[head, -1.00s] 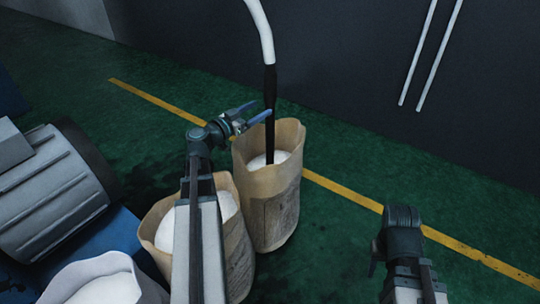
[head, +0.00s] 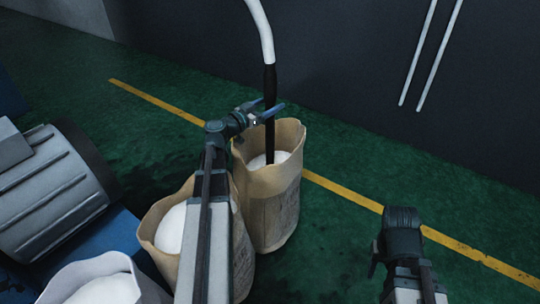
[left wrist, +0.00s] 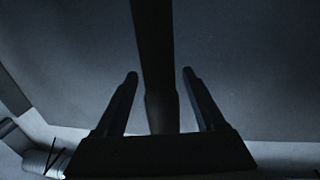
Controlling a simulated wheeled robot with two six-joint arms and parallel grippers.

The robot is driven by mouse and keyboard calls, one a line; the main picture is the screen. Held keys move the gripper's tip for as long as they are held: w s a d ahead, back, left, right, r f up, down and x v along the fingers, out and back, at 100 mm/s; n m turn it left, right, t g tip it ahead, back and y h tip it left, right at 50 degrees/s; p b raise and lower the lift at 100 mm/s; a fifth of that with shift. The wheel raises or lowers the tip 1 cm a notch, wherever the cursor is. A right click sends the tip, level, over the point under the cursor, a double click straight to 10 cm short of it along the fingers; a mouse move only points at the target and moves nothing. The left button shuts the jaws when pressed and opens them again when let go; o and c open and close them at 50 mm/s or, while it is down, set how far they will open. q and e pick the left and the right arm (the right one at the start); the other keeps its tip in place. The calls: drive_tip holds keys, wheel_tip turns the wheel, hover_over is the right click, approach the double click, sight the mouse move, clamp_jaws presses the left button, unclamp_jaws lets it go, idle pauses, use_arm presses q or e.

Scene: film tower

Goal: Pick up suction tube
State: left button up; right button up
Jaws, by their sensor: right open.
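The suction tube has a black lower pipe (head: 270,87) and a white hose (head: 262,28) above. It stands nearly upright with its lower end in white material inside a brown paper sack (head: 272,212). My left gripper (head: 271,110) is at the black pipe, just above the sack's rim. In the left wrist view the dark pipe (left wrist: 153,60) runs between the two fingers of my left gripper (left wrist: 160,80). The fingers are apart, with gaps on both sides of the pipe. My right gripper (head: 375,257) is empty at the lower right, away from the tube.
A second open brown sack (head: 158,222) stands in front, partly behind my left arm. A white sack (head: 100,286) is at lower left, near a grey ribbed motor (head: 58,195). Two white pipes (head: 422,70) are on the dark wall. Green floor at right is clear.

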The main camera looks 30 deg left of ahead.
use_arm(q)
clamp_jaws()
idle(1.2)
